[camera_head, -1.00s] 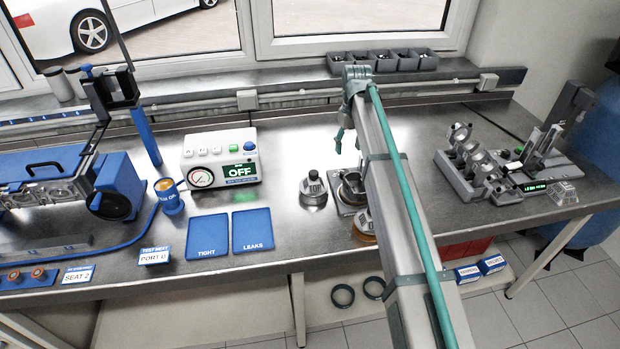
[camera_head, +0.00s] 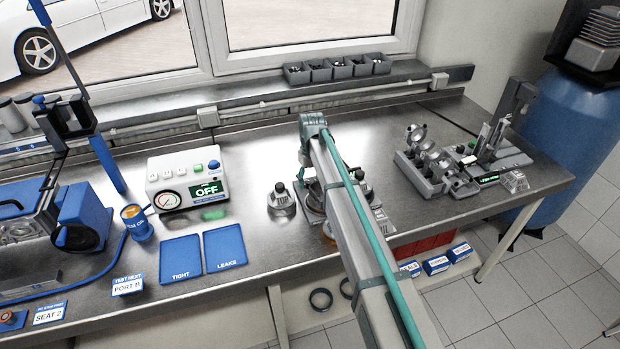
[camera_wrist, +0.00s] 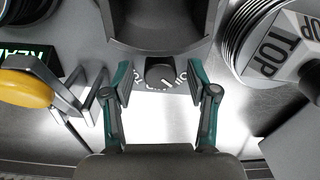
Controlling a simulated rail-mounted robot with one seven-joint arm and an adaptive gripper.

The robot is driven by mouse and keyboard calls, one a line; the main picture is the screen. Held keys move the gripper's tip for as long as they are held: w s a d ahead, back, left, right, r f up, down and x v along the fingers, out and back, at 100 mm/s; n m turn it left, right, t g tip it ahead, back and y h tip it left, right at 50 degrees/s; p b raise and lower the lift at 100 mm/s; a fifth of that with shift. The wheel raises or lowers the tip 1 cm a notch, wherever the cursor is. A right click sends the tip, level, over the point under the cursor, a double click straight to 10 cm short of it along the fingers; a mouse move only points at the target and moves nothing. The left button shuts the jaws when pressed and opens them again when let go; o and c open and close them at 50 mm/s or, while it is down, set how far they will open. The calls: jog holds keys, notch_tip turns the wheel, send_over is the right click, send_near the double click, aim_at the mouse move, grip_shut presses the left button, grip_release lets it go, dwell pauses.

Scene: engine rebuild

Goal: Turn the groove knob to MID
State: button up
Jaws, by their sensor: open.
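In the wrist view a small dark grey round knob (camera_wrist: 161,73) with a light pointer line sits on a grey fixture, below a grey cradle (camera_wrist: 160,25). Whether the fingertips are level with the knob I cannot tell. In the head view my arm hides the knob and most of the fixture.
A piston marked TOP (camera_wrist: 268,48) stands close on the right in the wrist view; it also shows in the head view (camera_head: 282,199). A yellow-topped part (camera_wrist: 25,90) and green display (camera_wrist: 40,57) are at left. A tester (camera_head: 187,182) reads OFF.

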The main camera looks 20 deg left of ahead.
jog(key=shift+c, duration=0.4)
grip_shut()
jog(key=m+b, duration=0.2)
jog(key=m, duration=0.2)
jog(key=m+b, duration=0.1)
jog(key=m, duration=0.4)
jog(key=shift+b, duration=0.35)
dwell(0.4)
